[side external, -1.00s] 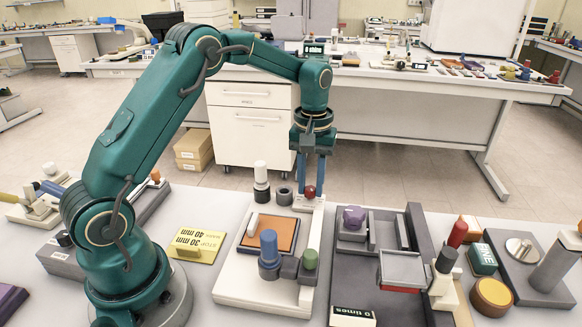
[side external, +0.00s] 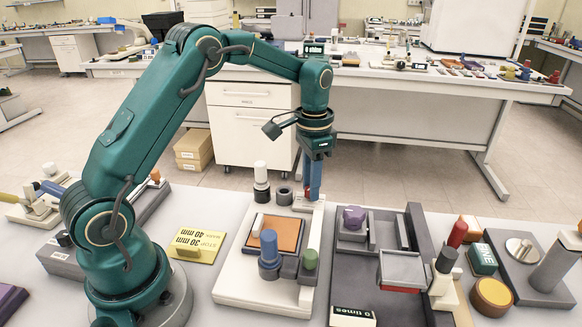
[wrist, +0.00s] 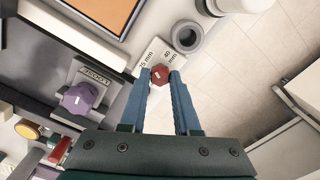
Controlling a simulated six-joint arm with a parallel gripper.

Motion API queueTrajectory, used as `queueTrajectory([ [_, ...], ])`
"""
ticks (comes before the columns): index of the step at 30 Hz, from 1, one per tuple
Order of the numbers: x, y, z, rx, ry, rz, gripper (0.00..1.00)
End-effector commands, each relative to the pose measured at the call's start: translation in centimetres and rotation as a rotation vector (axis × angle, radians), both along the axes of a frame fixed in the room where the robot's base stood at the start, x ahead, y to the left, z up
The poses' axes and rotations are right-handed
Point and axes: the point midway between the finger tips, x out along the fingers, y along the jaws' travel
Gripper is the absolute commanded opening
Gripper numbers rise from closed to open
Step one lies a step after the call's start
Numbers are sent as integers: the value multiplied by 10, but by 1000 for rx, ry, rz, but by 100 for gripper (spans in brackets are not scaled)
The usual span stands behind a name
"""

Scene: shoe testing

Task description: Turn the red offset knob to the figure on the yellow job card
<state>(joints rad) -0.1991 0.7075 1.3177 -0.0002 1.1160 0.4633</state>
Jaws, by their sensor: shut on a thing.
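The red offset knob (wrist: 160,74) sits at the far right corner of the white fixture. In the wrist view it is between the two blue fingertips of my gripper (wrist: 161,77), which is shut on it. In the side view my gripper (side external: 313,194) points straight down at the knob, and its fingers mostly hide it. Labels reading "25 mm" and "40 mm" show beside the knob in the wrist view; where its pointer stands is too small to tell. The yellow job card (side external: 196,246) lies upside down to the side camera, with "STOP 30 mm" and "MARK 40 mm" on it.
A grey ring (side external: 284,196) and a white-topped post (side external: 261,183) stand close left of my gripper. A purple knob (side external: 354,217) is on the dark device to the right.

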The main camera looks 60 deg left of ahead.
Motion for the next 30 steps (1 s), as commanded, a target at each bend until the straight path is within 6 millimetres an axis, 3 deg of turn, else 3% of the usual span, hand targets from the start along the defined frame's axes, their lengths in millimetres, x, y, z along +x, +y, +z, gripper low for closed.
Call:
queueTrajectory([
  [30,-1,-1,1,-1,2,-924,0],
])
